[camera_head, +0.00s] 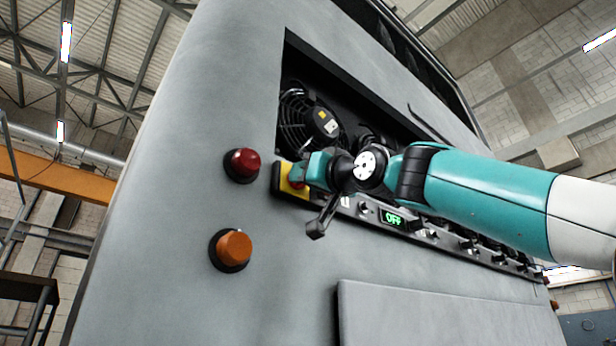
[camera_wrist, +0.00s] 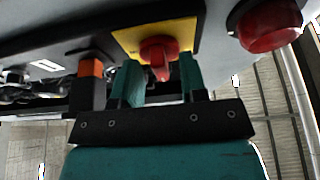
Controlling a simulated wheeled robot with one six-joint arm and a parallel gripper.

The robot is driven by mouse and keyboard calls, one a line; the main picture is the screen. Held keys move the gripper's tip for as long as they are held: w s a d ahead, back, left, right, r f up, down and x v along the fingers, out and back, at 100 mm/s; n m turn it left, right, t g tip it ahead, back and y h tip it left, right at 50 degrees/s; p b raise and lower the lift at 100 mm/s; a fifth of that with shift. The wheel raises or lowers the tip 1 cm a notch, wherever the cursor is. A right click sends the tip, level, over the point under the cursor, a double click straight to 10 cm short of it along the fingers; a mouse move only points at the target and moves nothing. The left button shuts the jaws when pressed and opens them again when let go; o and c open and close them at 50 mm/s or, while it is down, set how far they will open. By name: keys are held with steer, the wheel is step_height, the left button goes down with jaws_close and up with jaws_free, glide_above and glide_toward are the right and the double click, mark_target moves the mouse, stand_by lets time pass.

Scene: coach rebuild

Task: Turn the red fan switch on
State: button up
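The red fan switch (camera_wrist: 158,58) is a rotary knob on a yellow plate (camera_wrist: 190,32), and its grip bar points roughly down toward my gripper in the wrist view. In the head view the yellow plate (camera_head: 284,186) is at the left end of the control strip, with the knob mostly hidden by my gripper (camera_head: 304,172). In the wrist view my gripper (camera_wrist: 160,80) is open, one teal finger on each side of the knob. Gaps show beside the grip bar; I cannot tell whether either finger touches the knob's rim. A green display (camera_head: 392,218) reads OFF.
A dark red lamp (camera_head: 242,165) sits close left of the plate, with an orange lamp (camera_head: 232,249) below. A black lever (camera_head: 318,226) sticks out below my gripper. Several knobs line the strip to the right. A fan (camera_head: 308,120) is in the recess above.

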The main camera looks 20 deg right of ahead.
steer(key=shift+w+r, duration=0.1)
steer(key=shift+w, duration=0.1)
steer(key=shift+c, duration=0.2)
steer(key=shift+s, duration=0.1)
jaws_close()
steer(key=shift+m, duration=0.3)
steer(key=shift+s+a+r+m+g+h+p, duration=0.15)
steer(key=shift+m+g+h+p, duration=0.8)
steer(key=shift+m, duration=2.7)
steer(key=shift+w+a+r+m+g+h+p, duration=0.15)
steer(key=shift+m+h+p, duration=1.45)
steer(key=shift+m, duration=2)
steer(key=shift+s+a+r+m+g+h+p, duration=0.2)
steer(key=shift+m+g+h+p, duration=0.55)
steer(key=shift+m+h, duration=1.95)
steer(key=shift+m+y, duration=1.05)
steer(key=shift+y, duration=0.1)
